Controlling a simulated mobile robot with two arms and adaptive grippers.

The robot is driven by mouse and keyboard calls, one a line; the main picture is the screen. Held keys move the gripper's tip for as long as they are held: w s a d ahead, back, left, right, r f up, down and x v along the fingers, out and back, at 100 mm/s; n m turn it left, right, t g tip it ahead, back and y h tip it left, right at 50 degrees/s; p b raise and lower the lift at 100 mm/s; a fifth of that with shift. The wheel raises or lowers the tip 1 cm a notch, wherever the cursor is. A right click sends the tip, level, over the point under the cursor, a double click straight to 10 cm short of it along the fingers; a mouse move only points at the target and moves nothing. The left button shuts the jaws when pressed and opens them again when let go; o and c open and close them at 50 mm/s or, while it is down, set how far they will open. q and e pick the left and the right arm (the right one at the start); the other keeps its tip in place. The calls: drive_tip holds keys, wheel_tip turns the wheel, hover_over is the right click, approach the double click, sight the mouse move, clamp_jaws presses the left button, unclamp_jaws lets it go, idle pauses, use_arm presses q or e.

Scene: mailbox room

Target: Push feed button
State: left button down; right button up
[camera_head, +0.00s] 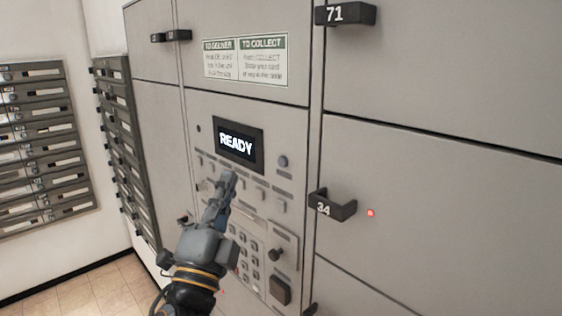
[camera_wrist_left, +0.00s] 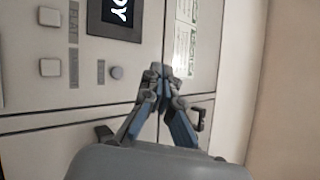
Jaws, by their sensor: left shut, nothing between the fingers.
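The grey control panel (camera_head: 262,208) has a lit display reading READY (camera_head: 236,144) and rows of small buttons below it. No label that I can read for certain says feed, so I cannot tell which button is the feed button. My left gripper (camera_head: 229,177) is shut and empty. In the head view its fingertips overlap the left part of the button row just under the display and hide some of it. The left wrist view shows the closed fingertips (camera_wrist_left: 160,72), square buttons (camera_wrist_left: 49,67) with blurred labels and a round button (camera_wrist_left: 116,72). Contact cannot be told.
Protruding black handles marked 34 (camera_head: 333,207) and 71 (camera_head: 346,14) stick out from locker doors on the right. A keypad (camera_head: 247,248) lies on the lower panel. Mailbox racks (camera_head: 40,140) stand at the left. Tiled floor (camera_head: 100,298) shows at lower left.

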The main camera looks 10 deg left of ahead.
sight(283, 162)
use_arm(q)
drive_tip(key=shift+w+d, duration=0.1)
drive_tip(key=shift+w, duration=0.05)
drive_tip(key=w+d+b, duration=0.1)
drive_tip(key=w+d, duration=0.4)
drive_tip(key=w, duration=0.1)
drive_tip(key=shift+w+d, duration=0.2)
drive_tip(key=shift+w, duration=0.15)
drive_tip(key=shift+w, duration=0.1)
idle(1.3)
drive_tip(key=shift+w+d+b, duration=0.2)
drive_tip(key=shift+d+b, duration=0.05)
drive_tip(key=shift+b, duration=0.1)
drive_tip(key=shift+w+d, duration=0.2)
drive_tip(key=shift+w, duration=0.1)
idle(0.8)
drive_tip(key=shift+s+a, duration=0.5)
drive_tip(key=shift+s, duration=0.15)
